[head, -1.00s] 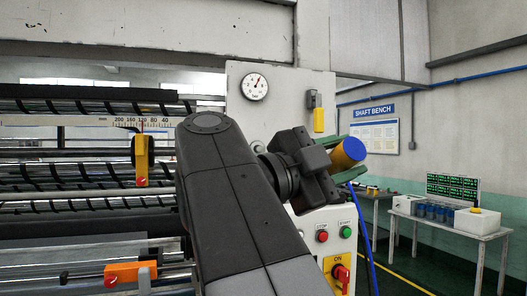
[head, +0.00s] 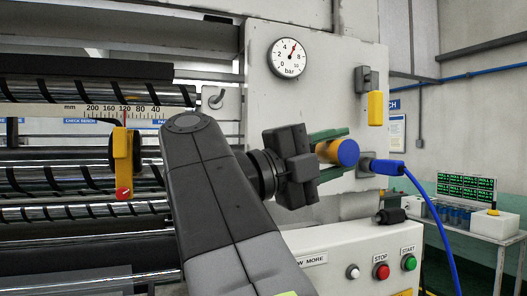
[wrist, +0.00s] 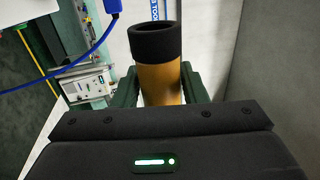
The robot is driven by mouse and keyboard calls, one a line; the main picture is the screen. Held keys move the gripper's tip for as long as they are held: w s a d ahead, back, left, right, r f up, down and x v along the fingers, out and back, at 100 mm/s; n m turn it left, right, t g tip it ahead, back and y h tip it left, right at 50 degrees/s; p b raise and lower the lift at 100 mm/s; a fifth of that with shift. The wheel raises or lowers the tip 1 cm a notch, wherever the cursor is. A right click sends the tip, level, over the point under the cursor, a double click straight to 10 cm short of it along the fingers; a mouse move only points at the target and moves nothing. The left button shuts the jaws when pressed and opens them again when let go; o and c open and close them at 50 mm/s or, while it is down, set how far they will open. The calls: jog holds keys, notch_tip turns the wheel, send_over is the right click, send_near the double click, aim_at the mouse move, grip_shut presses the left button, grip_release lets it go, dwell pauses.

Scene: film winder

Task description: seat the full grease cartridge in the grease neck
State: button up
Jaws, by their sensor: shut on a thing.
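My gripper (head: 330,153) is shut on the cartridge, a yellow-orange cylinder with a blue end (head: 348,153). Its green fingers lie above and below the cartridge in the head view. In the wrist view the cartridge (wrist: 161,85) stands between the green fingers, with a black, hollow-looking collar at its upper end. The held cartridge appears in front of the machine's pale panel (head: 325,80), with no visible contact. I cannot make out for certain which fitting is the grease neck. A short black fitting (head: 390,216) sits above the button console.
A grey socket with a blue plug (head: 388,167) and trailing blue cable (head: 440,225) is close right of the cartridge. A yellow handle (head: 375,107) hangs above it. The console (head: 335,245) is below. Rollers (head: 70,95) fill the left. A bench (head: 485,222) stands at right.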

jog(key=shift+s+d, duration=0.1)
jog(key=shift+s, duration=0.15)
jog(key=shift+w, duration=0.15)
jog(key=shift+w+a, duration=0.35)
jog(key=shift+w, duration=0.5)
jog(key=shift+w+a, duration=0.35)
jog(key=shift+w, duration=0.55)
jog(key=shift+w+a, duration=0.35)
jog(key=shift+w, duration=0.5)
jog(key=shift+w, duration=0.15)
jog(key=shift+w+a+p, duration=0.15)
jog(key=shift+w+a, duration=0.1)
jog(key=shift+w, duration=0.4)
jog(key=shift+w+a+p, duration=0.15)
jog(key=shift+w+a, duration=0.1)
jog(key=shift+w, duration=0.35)
jog(key=o, duration=1.1)
